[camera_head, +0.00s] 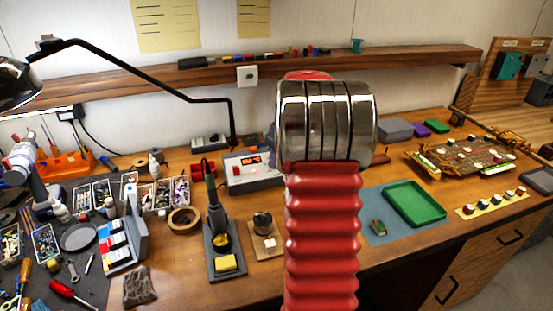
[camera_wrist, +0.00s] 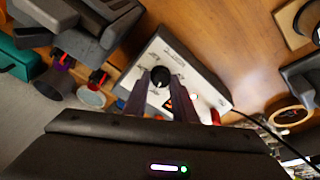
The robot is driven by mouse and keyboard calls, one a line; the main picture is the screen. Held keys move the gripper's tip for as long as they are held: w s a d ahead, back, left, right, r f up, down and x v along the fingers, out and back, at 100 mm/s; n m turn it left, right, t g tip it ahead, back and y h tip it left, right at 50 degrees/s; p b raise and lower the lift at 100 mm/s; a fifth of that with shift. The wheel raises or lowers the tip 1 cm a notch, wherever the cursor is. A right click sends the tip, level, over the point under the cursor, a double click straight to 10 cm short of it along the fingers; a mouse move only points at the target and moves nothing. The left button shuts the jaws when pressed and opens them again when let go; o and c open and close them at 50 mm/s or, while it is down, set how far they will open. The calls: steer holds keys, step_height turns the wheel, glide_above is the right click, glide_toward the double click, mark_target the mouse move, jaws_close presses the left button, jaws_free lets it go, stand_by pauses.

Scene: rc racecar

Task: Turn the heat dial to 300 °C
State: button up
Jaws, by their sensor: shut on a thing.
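The soldering station (camera_head: 252,172) is a light grey box with a red-lit display, standing at the back of the bench. My arm hides part of its right side in the head view. In the wrist view the station (camera_wrist: 205,62) lies tilted in the picture, with its black round heat dial (camera_wrist: 160,76) and the red display. My gripper (camera_wrist: 160,84) has its two dark fingers on either side of the dial, shut on it. The dial's setting and the display digits are too small to read. The gripper's fingers are hidden behind my arm in the head view.
A soldering iron in its stand (camera_head: 222,250) is in front of the station. A tape roll (camera_head: 184,220) lies to its left. A green tray (camera_head: 414,203) is to the right. Dark boxes (camera_wrist: 85,30) lie near the gripper in the wrist view.

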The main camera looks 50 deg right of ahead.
steer(key=shift+w+a+n, duration=0.15)
steer(key=shift+w+n, duration=0.05)
steer(key=shift+n, duration=0.5)
steer(key=o, duration=1)
steer(key=shift+o, duration=0.2)
steer(key=shift+s, duration=0.1)
steer(key=shift+r, duration=0.1)
steer(key=v, duration=1.3)
steer(key=shift+r, duration=0.3)
steer(key=shift+s, duration=0.1)
